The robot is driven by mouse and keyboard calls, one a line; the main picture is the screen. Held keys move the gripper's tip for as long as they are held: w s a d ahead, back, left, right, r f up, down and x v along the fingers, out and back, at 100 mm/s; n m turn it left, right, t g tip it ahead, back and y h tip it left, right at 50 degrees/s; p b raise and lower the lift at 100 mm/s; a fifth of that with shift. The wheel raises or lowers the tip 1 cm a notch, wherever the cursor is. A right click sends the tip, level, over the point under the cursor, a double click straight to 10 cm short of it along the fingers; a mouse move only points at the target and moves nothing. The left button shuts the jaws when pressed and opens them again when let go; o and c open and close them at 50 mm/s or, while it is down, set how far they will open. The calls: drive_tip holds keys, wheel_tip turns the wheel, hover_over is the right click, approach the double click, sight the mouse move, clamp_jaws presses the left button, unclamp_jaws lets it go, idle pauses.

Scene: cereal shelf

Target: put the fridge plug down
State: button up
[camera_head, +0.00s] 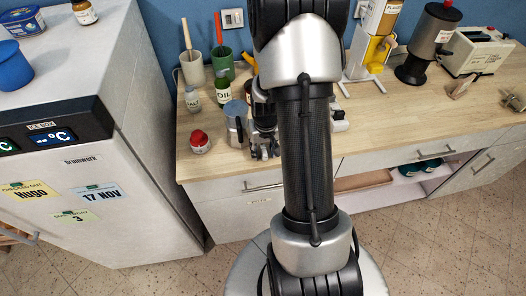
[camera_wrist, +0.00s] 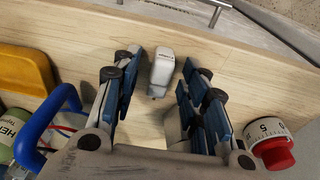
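A small pale grey block with a dark short end, which looks like the fridge plug (camera_wrist: 162,70), lies on the wooden counter in the wrist view, close to the counter's front edge. My gripper (camera_wrist: 160,82) is open around it: a blue-padded finger stands on each side, with a strip of bare wood showing between each finger and the block. In the head view my gripper (camera_head: 264,146) is low over the counter, partly behind my arm, and the plug cannot be made out there. The fridge (camera_head: 130,185) stands at the left, its display showing dashes and °C.
A red-topped dial timer (camera_wrist: 272,150) stands right of my fingers in the wrist view; the timer (camera_head: 200,142) is left in the head view. A metal pot (camera_head: 237,122) stands close beside my gripper. A blue handle (camera_wrist: 45,120) and yellow object (camera_wrist: 25,70) lie left in the wrist view.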

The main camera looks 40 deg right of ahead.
drive_tip(key=shift+f, duration=0.15)
drive_tip(key=shift+c, duration=0.4)
clamp_jaws()
